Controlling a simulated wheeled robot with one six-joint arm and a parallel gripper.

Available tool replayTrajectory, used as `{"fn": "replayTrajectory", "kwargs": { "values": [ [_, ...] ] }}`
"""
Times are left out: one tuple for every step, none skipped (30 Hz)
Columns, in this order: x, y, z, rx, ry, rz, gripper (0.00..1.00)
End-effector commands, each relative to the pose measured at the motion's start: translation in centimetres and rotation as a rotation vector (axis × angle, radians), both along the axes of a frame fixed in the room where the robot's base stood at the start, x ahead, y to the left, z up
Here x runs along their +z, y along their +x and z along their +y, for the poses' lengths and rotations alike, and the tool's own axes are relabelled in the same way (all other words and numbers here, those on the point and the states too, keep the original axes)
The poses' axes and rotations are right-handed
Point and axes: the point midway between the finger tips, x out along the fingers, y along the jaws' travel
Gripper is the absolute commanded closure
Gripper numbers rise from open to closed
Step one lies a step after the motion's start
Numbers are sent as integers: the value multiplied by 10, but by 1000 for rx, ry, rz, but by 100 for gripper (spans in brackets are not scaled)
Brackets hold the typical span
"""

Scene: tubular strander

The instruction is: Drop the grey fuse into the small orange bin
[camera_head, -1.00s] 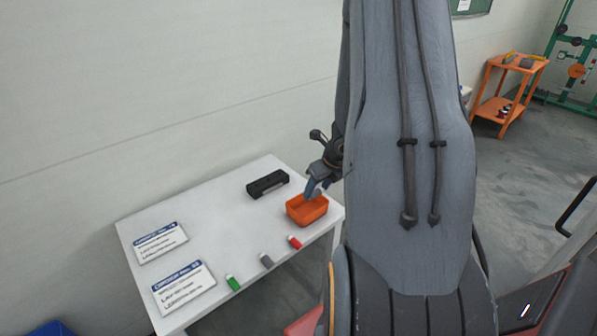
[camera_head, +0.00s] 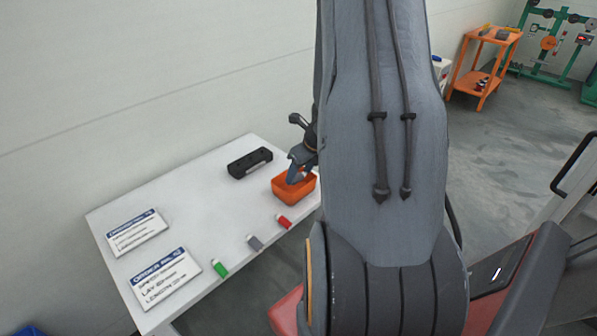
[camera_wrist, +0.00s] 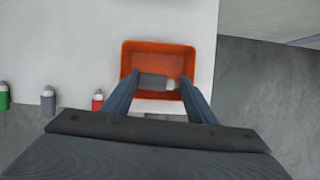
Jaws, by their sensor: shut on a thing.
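The small orange bin (camera_head: 308,188) stands at the right end of the white table, and it fills the middle of the wrist view (camera_wrist: 158,47). My gripper (camera_head: 296,178) is at the bin, its blue-grey fingers pointing down into the opening. In the wrist view the fingers (camera_wrist: 159,82) are shut on a grey fuse (camera_wrist: 153,82) with a pale end, lying crosswise between the tips over the bin's interior. I cannot tell how far it is above the bin floor. In the head view the held fuse is hidden.
Another grey fuse (camera_head: 254,242) stands between a green fuse (camera_head: 220,268) and a red fuse (camera_head: 284,221) along the table's front edge. A black block (camera_head: 250,163) lies behind the bin. Two printed cards (camera_head: 137,232) (camera_head: 165,278) lie at left. An orange cart (camera_head: 481,68) stands far right.

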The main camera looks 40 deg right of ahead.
Motion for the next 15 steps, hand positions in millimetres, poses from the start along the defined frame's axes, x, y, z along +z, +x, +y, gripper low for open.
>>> {"fn": "replayTrajectory", "kwargs": {
  "values": [
    [-4,1,0,0,0,-1,74],
    [-4,1,0,0,0,-1,74],
    [-5,0,0,0,0,-1,74],
    [-5,0,0,0,-1,-1,74],
    [-4,0,0,0,-1,-1,74],
    [-4,0,0,0,-1,-1,74],
    [-4,0,0,0,-1,-1,74],
    [-4,0,0,0,-1,-1,74],
    [-4,0,0,0,-1,-1,74],
    [-4,0,0,0,-1,-1,74],
    [-4,0,0,0,-1,-1,47],
    [-4,0,0,0,-1,-1,40],
    [-4,0,0,0,-1,-1,35],
    [-4,0,0,0,-1,-1,30],
    [-4,0,0,0,-1,-1,27]
  ]
}}
